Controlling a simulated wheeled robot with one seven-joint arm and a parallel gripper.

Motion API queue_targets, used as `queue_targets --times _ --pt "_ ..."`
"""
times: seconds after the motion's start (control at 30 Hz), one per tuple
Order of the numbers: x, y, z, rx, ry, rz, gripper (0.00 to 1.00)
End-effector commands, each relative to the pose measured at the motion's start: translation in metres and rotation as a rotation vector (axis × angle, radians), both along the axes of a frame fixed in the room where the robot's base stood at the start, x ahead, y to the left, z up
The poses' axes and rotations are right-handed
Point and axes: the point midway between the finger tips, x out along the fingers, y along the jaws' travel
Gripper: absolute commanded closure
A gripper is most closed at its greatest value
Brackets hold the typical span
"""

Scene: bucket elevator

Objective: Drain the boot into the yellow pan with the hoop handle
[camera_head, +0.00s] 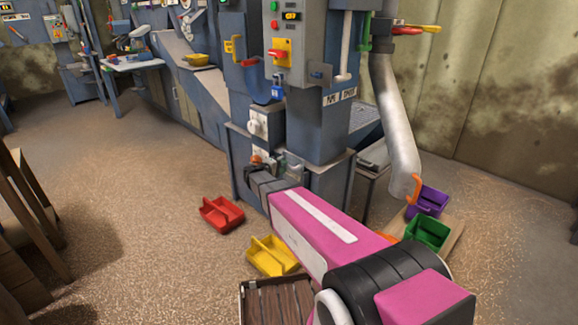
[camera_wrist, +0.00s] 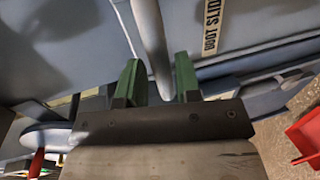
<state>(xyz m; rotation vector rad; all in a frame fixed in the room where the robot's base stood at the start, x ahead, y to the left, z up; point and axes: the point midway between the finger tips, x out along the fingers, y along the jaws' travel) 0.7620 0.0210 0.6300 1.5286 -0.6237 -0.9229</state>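The yellow pan (camera_head: 268,262) lies on the floor in front of the elevator's lower casing, the boot (camera_head: 330,185), with a raised yellow piece across its middle; whether this is a hoop handle is hard to tell.
A red pan (camera_head: 222,214) lies left of the yellow one and shows in the wrist view (camera_wrist: 308,138). Purple (camera_head: 428,201) and green (camera_head: 428,233) bins stand right, near the grey spout pipe (camera_head: 397,130). A wooden crate (camera_head: 275,301) is in front.

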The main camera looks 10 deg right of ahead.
Motion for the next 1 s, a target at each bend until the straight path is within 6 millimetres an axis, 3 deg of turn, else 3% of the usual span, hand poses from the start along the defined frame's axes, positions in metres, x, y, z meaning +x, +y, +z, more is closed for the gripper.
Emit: queue_targets --times 0.3,0.67,0.8,1.0 --pt "0.022 -0.031 -0.008 0.001 0.001 0.000 0.69" --pt "0.024 -0.035 -0.009 0.001 0.001 0.000 0.69" --pt "0.024 -0.035 -0.009 0.001 0.001 0.000 1.00" --pt "0.023 -0.035 -0.004 0.001 0.000 0.000 1.00"
